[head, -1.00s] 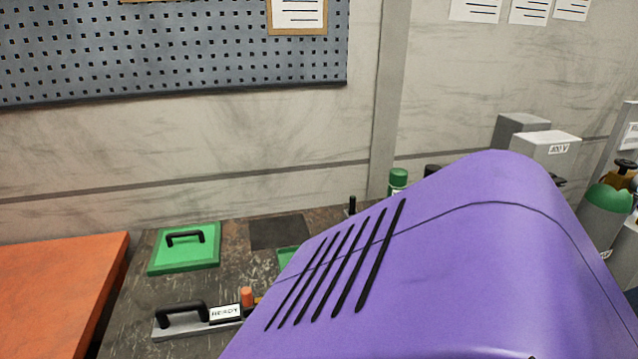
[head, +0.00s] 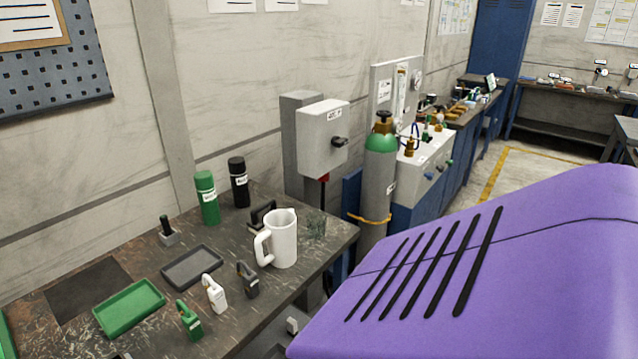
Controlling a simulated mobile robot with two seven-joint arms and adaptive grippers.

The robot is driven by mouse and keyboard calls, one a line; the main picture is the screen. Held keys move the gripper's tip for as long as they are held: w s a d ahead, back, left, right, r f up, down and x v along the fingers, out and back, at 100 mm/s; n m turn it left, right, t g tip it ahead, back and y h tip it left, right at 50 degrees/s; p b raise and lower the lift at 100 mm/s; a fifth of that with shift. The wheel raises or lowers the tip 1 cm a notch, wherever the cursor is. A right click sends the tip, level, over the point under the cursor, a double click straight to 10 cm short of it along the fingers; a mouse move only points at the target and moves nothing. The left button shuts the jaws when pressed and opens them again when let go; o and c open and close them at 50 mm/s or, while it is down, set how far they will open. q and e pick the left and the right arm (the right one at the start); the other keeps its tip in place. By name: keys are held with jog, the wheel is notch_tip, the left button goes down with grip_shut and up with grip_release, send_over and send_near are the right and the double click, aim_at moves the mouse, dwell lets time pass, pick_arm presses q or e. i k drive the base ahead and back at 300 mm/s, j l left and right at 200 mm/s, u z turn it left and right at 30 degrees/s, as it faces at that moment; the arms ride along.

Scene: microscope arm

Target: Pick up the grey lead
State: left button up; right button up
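I cannot make out a grey lead in the head view. The dark workbench (head: 215,245) carries small items, among them a green padlock (head: 190,322), a white padlock (head: 215,295) and a dark grey padlock (head: 248,280) near its front edge. Neither of my grippers shows. A large purple shell, apparently part of my own body, hides the lower right.
A green tray (head: 129,308) and a dark grey tray (head: 192,266) lie on the bench. A green bottle (head: 207,198) and a black bottle (head: 239,183) stand at its back. A gas cylinder (head: 376,190) stands past its right end. Open floor (head: 515,170) lies farther right.

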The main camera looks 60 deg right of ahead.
aim_at(250, 278)
jog(key=z, duration=1.75)
